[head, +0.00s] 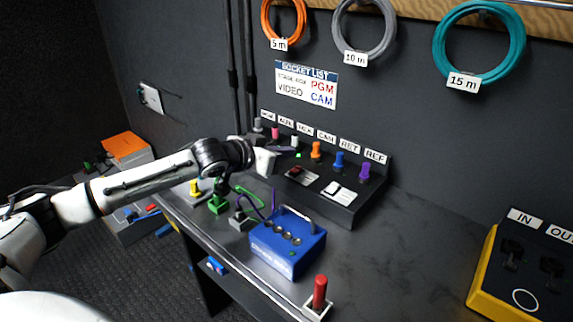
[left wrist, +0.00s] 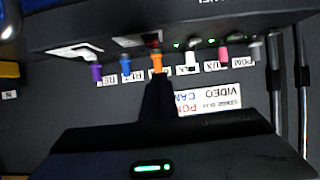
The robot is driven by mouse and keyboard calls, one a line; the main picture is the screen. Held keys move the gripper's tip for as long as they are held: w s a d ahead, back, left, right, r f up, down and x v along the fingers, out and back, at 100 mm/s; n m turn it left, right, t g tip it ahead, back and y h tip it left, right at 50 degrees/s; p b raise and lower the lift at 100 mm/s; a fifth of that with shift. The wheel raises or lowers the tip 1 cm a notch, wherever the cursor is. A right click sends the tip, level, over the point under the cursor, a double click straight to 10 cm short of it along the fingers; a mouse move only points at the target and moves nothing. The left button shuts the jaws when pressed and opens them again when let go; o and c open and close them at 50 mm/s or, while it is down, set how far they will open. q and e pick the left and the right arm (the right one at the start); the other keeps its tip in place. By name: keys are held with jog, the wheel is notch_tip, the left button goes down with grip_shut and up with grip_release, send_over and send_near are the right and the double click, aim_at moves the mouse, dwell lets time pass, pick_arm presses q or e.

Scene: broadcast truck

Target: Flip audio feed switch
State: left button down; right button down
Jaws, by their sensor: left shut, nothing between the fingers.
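A black panel box (head: 352,207) stands on the desk against the wall. Its sloping face carries a dark switch with red on it (head: 297,172) and a white switch (head: 338,191); I cannot read which one is the audio feed. My left gripper (head: 288,151) reaches in from the left, fingers shut and empty, over the panel's left part, just above and left of the dark switch. In the left wrist view, which is upside down, the shut fingers (left wrist: 157,82) point at the panel near the orange plug, with the dark switch (left wrist: 152,39) beyond. My right gripper is out of view.
Coloured plugs (head: 339,160) line the panel's back under labels. A blue box (head: 287,240) with a handle and cables stands in front, near a red upright lever (head: 319,291). A yellow-edged IN/OUT box (head: 522,272) is at right. The desk between is clear.

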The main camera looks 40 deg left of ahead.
aim_at(287, 178)
pick_arm(q)
jog(key=shift+x, duration=0.75)
jog(key=f, duration=0.2)
jog(key=shift+s+f, duration=0.4)
jog(key=shift+f, duration=0.55)
